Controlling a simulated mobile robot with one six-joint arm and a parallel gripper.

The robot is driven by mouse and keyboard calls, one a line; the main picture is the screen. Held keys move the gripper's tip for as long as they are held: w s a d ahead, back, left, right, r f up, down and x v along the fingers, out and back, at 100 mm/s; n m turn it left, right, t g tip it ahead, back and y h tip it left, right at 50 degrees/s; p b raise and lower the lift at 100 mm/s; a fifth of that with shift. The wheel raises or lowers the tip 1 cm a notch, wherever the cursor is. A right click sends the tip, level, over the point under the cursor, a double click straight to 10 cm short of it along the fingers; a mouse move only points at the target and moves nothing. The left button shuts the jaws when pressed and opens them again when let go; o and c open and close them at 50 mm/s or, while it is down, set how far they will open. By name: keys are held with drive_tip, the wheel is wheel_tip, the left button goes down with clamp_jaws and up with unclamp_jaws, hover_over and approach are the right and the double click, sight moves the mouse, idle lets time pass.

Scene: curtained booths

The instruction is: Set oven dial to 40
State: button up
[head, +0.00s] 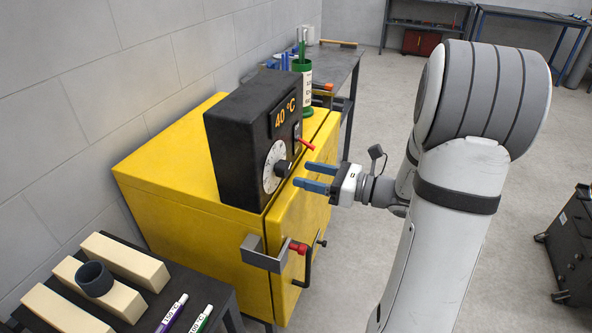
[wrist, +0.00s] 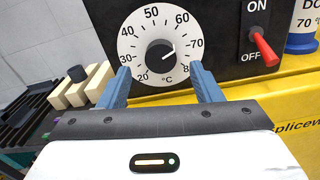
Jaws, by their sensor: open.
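The yellow oven (head: 180,170) carries a black control box (head: 235,150) with an orange "40 °C" display (head: 285,114). Its white dial (head: 271,170) faces my gripper; in the wrist view the dial face (wrist: 128,48) is marked from 20 to 80. The black knob (wrist: 158,55) sits at its centre, with a white mark pointing up-right, roughly between 60 and 70. My gripper (head: 304,174) is open and empty, in front of the dial. In the wrist view its blue fingers (wrist: 160,78) flank the knob from below; contact is not visible.
A grey latch (head: 262,255) with a red knob protrudes from the oven front. Pale blocks (head: 126,262) and markers lie on the dark table at lower left. A green-rimmed container (head: 302,90) stands behind the box.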

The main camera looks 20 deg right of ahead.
sight(288, 170)
drive_tip(key=shift+x, duration=2.15)
drive_tip(key=shift+c, duration=0.3)
drive_tip(key=c, duration=0.9)
